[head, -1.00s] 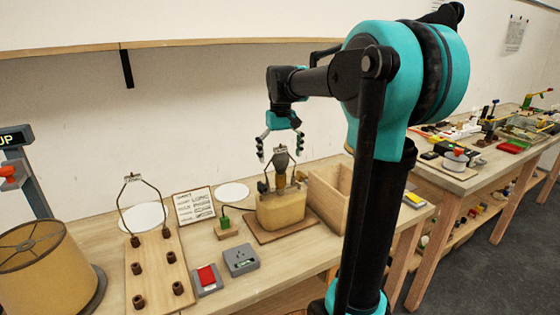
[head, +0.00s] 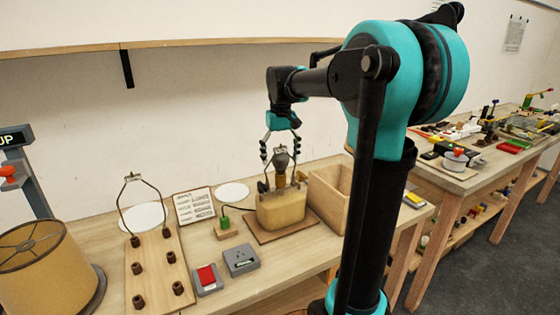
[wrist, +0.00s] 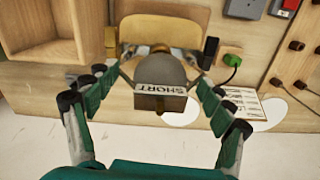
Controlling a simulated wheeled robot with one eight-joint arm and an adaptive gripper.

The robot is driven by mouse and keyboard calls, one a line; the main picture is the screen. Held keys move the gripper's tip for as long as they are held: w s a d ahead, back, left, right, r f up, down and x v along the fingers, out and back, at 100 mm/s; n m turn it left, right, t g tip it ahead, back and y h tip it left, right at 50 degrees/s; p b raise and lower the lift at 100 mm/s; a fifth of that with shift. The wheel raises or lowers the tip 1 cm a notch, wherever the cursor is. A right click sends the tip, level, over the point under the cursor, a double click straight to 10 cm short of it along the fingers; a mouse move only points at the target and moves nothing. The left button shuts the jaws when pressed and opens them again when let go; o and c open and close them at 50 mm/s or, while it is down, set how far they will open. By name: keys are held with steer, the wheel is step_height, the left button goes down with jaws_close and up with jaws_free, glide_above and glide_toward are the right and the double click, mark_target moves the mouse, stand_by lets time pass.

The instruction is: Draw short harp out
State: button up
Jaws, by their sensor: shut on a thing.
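The short harp, a thin wire frame with a SHORT tag (wrist: 165,88), stands upright on the tan lamp base (head: 282,210). A grey rounded bulb (wrist: 160,70) sits inside the frame, above a brass-coloured socket (head: 281,181). My gripper (head: 280,168) points down over the lamp base, its fingers on both sides of the harp; the wrist view shows the fingers (wrist: 160,66) closed in on its sides. It is shut on the short harp. The harp's lower ends are hard to make out.
A taller wire harp (head: 145,188) stands in a pegged wooden board (head: 153,255) at left. An open wooden box (head: 328,189) is close on the right of the lamp base. A green-plug block (head: 226,229), a grey outlet box (head: 241,260) and a lampshade (head: 45,265) stand nearby.

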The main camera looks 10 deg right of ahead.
steer(key=shift+r, duration=0.2)
steer(key=c, duration=0.6)
steer(key=shift+r, duration=0.15)
steer(key=shift+c, duration=0.5)
steer(key=shift+r, duration=0.25)
steer(key=shift+c, duration=0.5)
steer(key=shift+r, duration=0.75)
jaws_close()
steer(key=shift+r, duration=2.25)
steer(key=o, duration=1.2)
jaws_free()
